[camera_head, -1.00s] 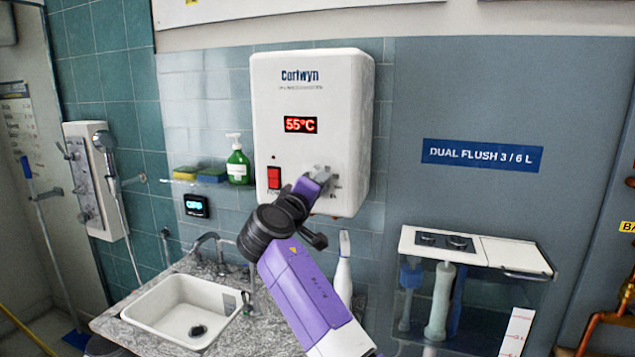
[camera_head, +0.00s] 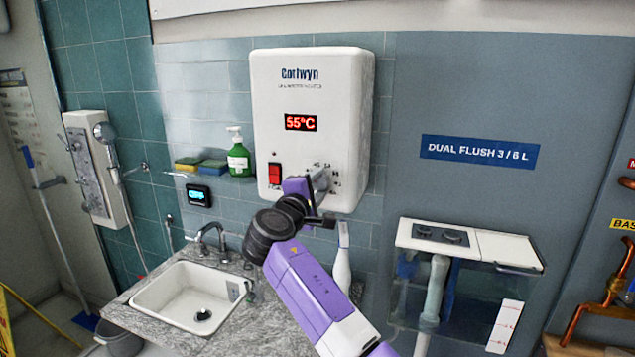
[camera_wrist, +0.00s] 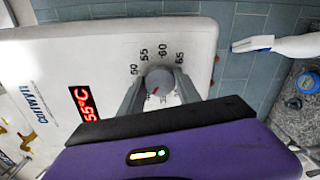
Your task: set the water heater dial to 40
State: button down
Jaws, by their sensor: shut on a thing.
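The white water heater (camera_head: 350,110) hangs on the tiled wall, and its red display (camera_head: 301,123) reads 55°C. The display also shows in the wrist view (camera_wrist: 84,103). The round grey dial (camera_wrist: 160,77) with a red mark sits low on the heater's front. My gripper (camera_wrist: 159,88) is shut on the dial, one finger on each side. In the head view my gripper (camera_head: 319,182) covers most of the dial.
A red switch (camera_head: 274,173) is left of the dial. A shelf with a green soap bottle (camera_head: 238,158) and sponges is further left. Below are a sink (camera_head: 190,290) and a white bottle (camera_head: 342,262). A cistern display (camera_head: 470,240) stands at right.

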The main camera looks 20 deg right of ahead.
jog(key=shift+f, duration=0.1)
dwell(0.3)
jog(key=c, duration=0.8)
grip_release()
jog(key=shift+c, duration=0.2)
jog(key=b+v, duration=0.2)
jog(key=v, duration=0.6)
jog(key=shift+w, duration=0.1)
